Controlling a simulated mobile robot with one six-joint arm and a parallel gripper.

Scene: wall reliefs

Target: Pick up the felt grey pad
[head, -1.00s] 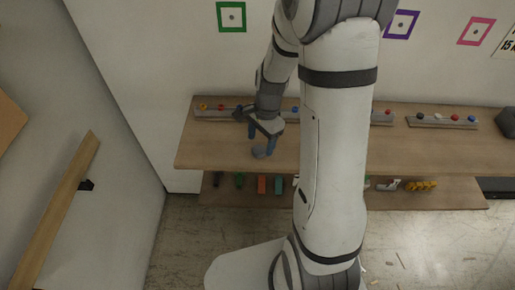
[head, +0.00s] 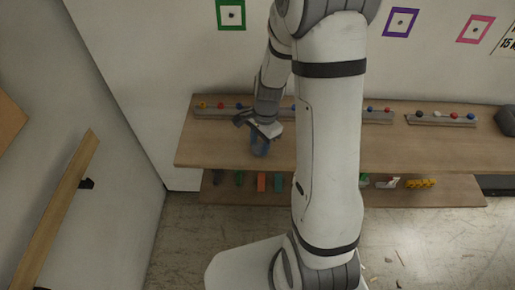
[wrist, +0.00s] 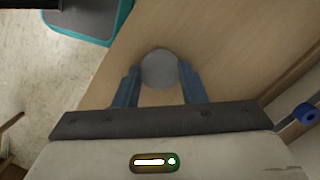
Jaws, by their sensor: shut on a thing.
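The felt grey pad (wrist: 159,69) is a round, flat grey disc in the wrist view, over the wooden shelf top. My gripper (wrist: 160,78) has its two blue fingers closed on the pad's left and right sides. In the head view my gripper (head: 260,149) is low over the upper shelf, left of my arm's large link. There the pad is mostly hidden by the fingers. I cannot tell whether the pad still touches the shelf.
The wooden upper shelf (head: 215,150) has rails with coloured knobs (head: 440,119) along its back. A lower shelf (head: 330,196) holds several small items, including a yellow toy (head: 421,184). A dark grey lump (head: 507,121) sits at the far right. Bare shelf lies left of my gripper.

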